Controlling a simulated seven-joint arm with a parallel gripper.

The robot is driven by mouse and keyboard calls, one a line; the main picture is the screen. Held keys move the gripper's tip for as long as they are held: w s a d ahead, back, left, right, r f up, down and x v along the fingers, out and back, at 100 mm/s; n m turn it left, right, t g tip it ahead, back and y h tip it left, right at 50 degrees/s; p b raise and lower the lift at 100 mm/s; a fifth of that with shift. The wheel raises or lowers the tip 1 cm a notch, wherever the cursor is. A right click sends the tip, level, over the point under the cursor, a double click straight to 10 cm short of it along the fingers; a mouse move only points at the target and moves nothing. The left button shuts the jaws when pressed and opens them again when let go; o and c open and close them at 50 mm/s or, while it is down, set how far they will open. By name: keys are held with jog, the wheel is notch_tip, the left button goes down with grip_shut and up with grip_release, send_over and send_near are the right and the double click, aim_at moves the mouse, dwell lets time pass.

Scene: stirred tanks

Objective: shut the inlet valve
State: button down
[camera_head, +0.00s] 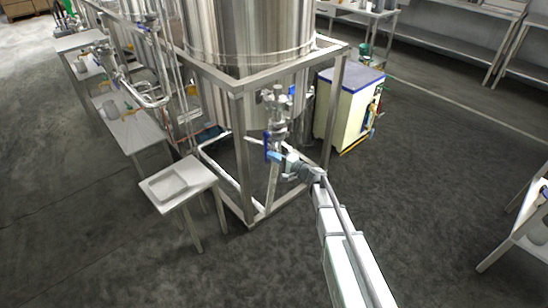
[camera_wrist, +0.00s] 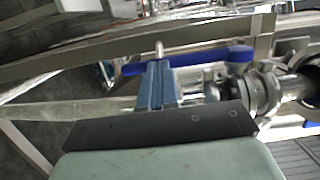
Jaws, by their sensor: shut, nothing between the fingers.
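The steel inlet valve (camera_head: 277,125) stands on the pipework at the front of the large steel tank (camera_head: 250,35), inside its square frame. A blue lever handle (camera_head: 267,146) hangs at the valve's left side. In the wrist view the blue handle (camera_wrist: 207,58) runs across behind my fingertips, with the metal valve body (camera_wrist: 262,90) to the right. My gripper (camera_head: 274,157) is at the handle's lower end; in the wrist view its blue fingers (camera_wrist: 158,66) are together and empty. They overlap the handle in view; I cannot tell whether they touch it.
The frame's steel posts (camera_head: 240,150) and top rail (camera_wrist: 90,58) stand close around the valve. A small table with a tray (camera_head: 178,180) is at the left, and a cream cabinet with a blue top (camera_head: 350,75) at the right.

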jog(key=w+x, duration=0.1)
jog(key=x, duration=0.5)
jog(key=shift+d+f, duration=0.2)
jog(key=shift+d, duration=0.05)
dwell(0.3)
jog(key=shift+w, duration=0.1)
dwell(0.3)
